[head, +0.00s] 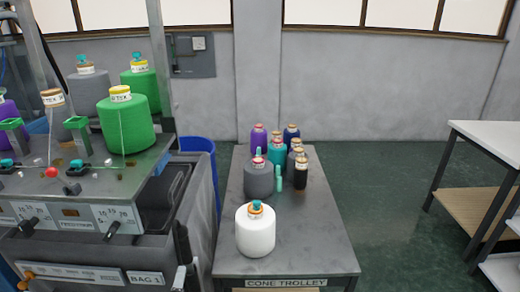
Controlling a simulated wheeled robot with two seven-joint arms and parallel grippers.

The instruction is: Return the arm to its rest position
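Neither of my arms or grippers can be seen in the head view. A grey cone trolley (310,236) stands in the middle, its front labelled CONE TROLLEY. A white yarn cone (256,232) stands upright near the trolley's front left. Behind it are a grey cone (259,180), a teal cone (277,153), a purple cone (258,137), a dark blue cone (291,134) and a black cone (301,175).
A knitting machine (75,185) fills the left, carrying a green cone (126,124) and others. A blue bin (201,150) stands behind it. A white-topped table (495,138) is at the right. Green floor (385,220) lies open between the trolley and the table.

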